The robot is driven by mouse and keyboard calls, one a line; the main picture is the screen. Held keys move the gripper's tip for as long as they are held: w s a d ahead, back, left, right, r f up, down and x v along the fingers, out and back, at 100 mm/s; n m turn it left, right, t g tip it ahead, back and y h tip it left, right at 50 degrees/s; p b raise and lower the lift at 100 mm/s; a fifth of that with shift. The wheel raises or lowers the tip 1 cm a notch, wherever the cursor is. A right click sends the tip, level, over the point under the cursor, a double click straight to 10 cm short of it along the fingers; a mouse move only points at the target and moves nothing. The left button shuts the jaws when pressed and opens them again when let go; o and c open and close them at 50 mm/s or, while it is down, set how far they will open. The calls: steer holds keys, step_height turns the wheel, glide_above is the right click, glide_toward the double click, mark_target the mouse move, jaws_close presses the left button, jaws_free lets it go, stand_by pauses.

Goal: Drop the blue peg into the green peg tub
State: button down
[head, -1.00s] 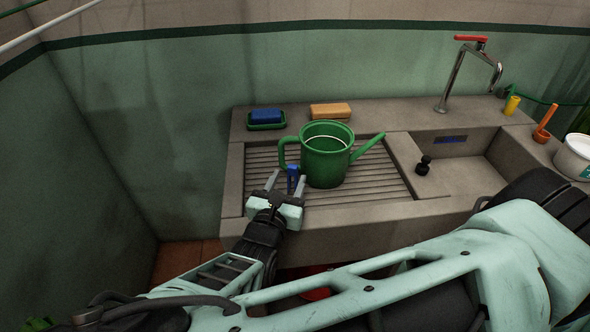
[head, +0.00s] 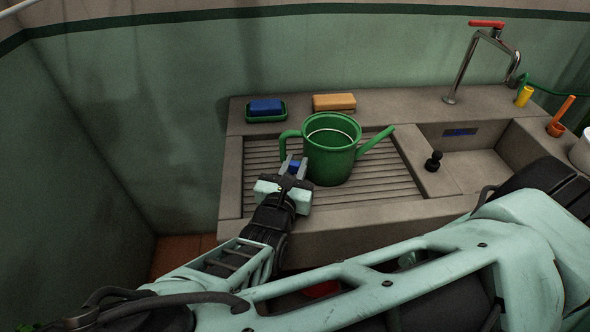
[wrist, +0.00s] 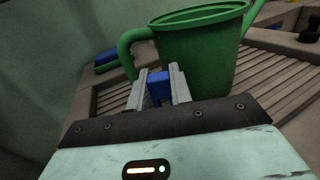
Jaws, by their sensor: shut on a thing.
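The blue peg (head: 294,166) is between the fingers of my gripper (head: 293,163), beside the handle side of a green watering can (head: 333,163). In the wrist view the peg (wrist: 159,87) sits between both grey fingers (wrist: 160,84), with the can (wrist: 200,56) close behind and to the right. My gripper is shut on the peg. The fingers and hand hide its lower part, so I cannot tell whether it touches the drainboard. I cannot make out a green peg tub in either view.
The ribbed drainboard (head: 385,190) lies under the can. A blue block in a green dish (head: 266,118) and an orange block (head: 334,103) are on the back ledge. The basin with a black plug (head: 433,161) and the tap (head: 462,72) are at right.

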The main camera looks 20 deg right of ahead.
step_height(320, 180, up, 10)
steer(key=p, duration=1)
